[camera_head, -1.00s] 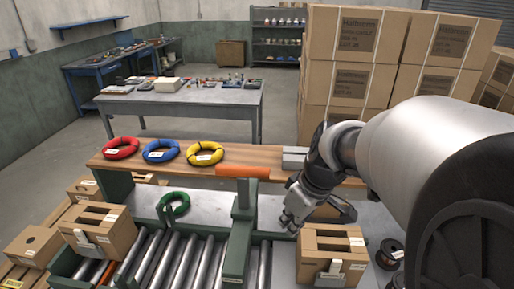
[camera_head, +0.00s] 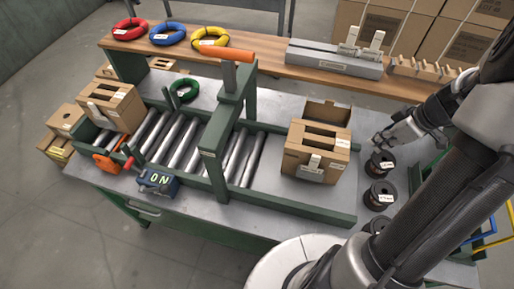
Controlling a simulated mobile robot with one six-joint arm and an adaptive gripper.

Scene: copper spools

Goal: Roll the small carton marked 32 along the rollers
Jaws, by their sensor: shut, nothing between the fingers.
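One small open-topped carton (camera_head: 112,104) sits at the left end of the rollers (camera_head: 180,142). Another carton (camera_head: 296,160) stands at the right end, between the green rails, with a flap up behind it. Both have pale labels, too small to read, so I cannot tell which is marked 32. My gripper (camera_head: 381,139) is shut and empty, to the right of the right carton and apart from it, above the dark spools.
A green post frame with an orange bar (camera_head: 225,55) stands across the rollers between the cartons. Several dark spools (camera_head: 380,195) stand right of the right carton. A blue display box (camera_head: 158,182) sits at the front rail. Coloured coils, including a yellow one (camera_head: 209,37), lie on the wooden shelf (camera_head: 270,60).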

